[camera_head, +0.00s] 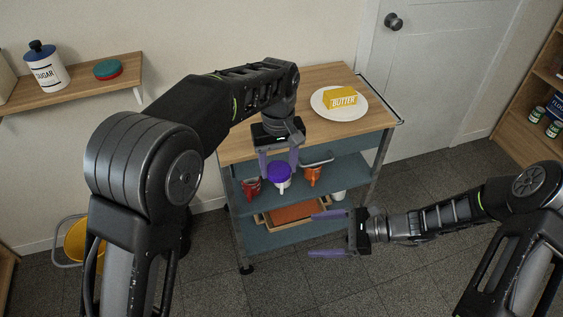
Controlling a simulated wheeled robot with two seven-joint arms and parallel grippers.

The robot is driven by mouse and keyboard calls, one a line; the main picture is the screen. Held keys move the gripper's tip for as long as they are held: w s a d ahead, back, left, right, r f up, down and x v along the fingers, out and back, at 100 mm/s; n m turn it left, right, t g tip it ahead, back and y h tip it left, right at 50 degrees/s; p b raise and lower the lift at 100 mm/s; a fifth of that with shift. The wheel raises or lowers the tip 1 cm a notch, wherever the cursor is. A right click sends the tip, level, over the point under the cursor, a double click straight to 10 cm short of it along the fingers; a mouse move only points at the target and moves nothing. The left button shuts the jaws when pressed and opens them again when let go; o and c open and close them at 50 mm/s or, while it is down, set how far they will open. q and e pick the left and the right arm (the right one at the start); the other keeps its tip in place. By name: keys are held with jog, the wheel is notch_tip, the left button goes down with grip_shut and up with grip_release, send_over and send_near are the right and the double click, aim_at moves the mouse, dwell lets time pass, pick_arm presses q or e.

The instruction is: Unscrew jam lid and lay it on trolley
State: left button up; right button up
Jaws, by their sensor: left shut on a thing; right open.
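A jar with a purple lid (278,172) and a small pale body (283,187) shows at the trolley's front, below my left gripper. My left gripper (279,166) points down, its fingers shut on either side of the lid. I cannot tell whether the jar hangs in the air or rests on something. The trolley (240,147) has a wooden top and blue-grey lower shelves. My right gripper (320,233) is open and empty, its fingers pointing left, in front of the trolley's lower right side.
A white plate (318,106) with yellow butter (341,98) stands on the trolley top. A red cup (251,187), an orange cup (313,174) and an orange tray (294,213) are on the lower shelves. The trolley top's back left is bare. A wall shelf (75,88) holds a sugar jar (46,68).

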jog(key=s+d+f+n+g+h, duration=0.25)
jog(key=s+f+n+h, duration=0.6)
jog(key=s+f, duration=0.5)
pick_arm(q)
jog(key=s+a+f+m, duration=0.1)
jog(key=s+a+f, duration=0.2)
jog(key=a+f, duration=0.5)
jog(key=s+a+f+m, duration=0.2)
jog(key=s+a+f, duration=0.1)
jog(key=a+f, duration=0.6)
jog(key=shift+s+a+f, duration=0.2)
jog(key=shift+s+a, duration=0.15)
jog(key=shift+a, duration=0.65)
pick_arm(e)
jog(key=s+a+f+n+t, duration=0.1)
jog(key=s+a+n, duration=0.3)
jog(key=n, duration=0.4)
jog(key=shift+s+a, duration=0.35)
jog(key=shift+a, duration=0.25)
jog(key=shift+h, duration=0.25)
